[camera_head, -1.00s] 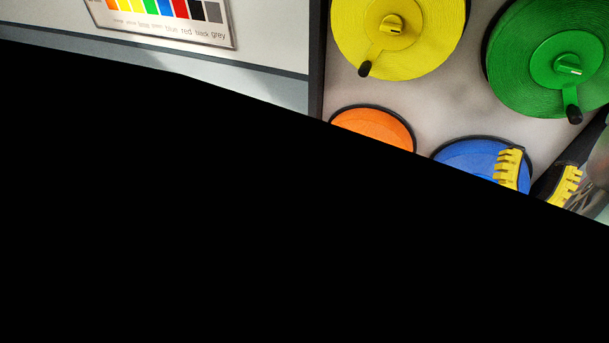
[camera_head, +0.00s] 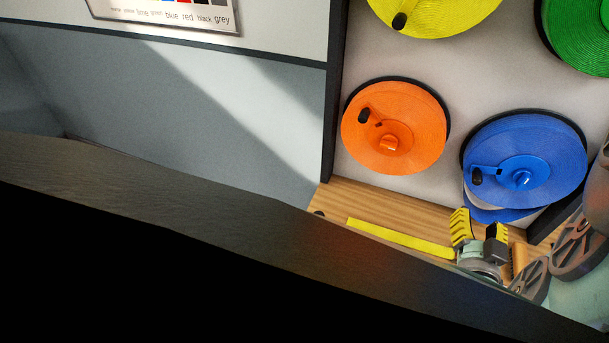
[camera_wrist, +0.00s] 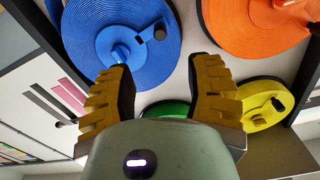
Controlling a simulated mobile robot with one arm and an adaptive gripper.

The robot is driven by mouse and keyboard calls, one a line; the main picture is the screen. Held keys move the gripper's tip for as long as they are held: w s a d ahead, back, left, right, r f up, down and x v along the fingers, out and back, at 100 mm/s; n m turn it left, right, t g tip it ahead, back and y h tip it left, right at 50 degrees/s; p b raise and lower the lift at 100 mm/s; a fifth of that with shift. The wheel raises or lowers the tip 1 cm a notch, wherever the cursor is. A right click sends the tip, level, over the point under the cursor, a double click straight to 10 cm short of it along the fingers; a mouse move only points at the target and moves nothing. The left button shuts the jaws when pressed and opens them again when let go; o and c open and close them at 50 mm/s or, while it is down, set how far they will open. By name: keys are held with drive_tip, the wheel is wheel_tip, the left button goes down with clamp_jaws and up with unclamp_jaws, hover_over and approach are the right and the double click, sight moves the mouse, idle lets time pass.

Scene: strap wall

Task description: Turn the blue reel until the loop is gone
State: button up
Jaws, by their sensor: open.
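The blue reel (camera_head: 545,150) is mounted on the pale wall panel at the right of the head view. Its crank ends in a black knob (camera_head: 476,176), at the reel's left. A blue strap loop (camera_head: 495,214) hangs out below the reel's lower edge. My gripper (camera_head: 481,223) is open and empty, in front of and just below the reel's lower left in that view. In the wrist view, the blue reel (camera_wrist: 85,35) is at upper left, with its knob (camera_wrist: 160,32) beyond the gap between my open fingers (camera_wrist: 162,66). Nothing visibly touches the fingers.
An orange reel (camera_head: 415,125) is left of the blue one. Yellow (camera_head: 440,12) and green (camera_head: 585,35) reels hang above. A yellow strap (camera_head: 400,238) lies on the wooden shelf (camera_head: 345,200) below. A dark edge (camera_head: 150,185) crosses the lower foreground.

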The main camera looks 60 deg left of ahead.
sight(477, 183)
drive_tip(key=b+x, duration=0.3)
drive_tip(key=x, duration=1)
drive_tip(key=shift+s+a, duration=0.1)
clamp_jaws()
idle(0.4)
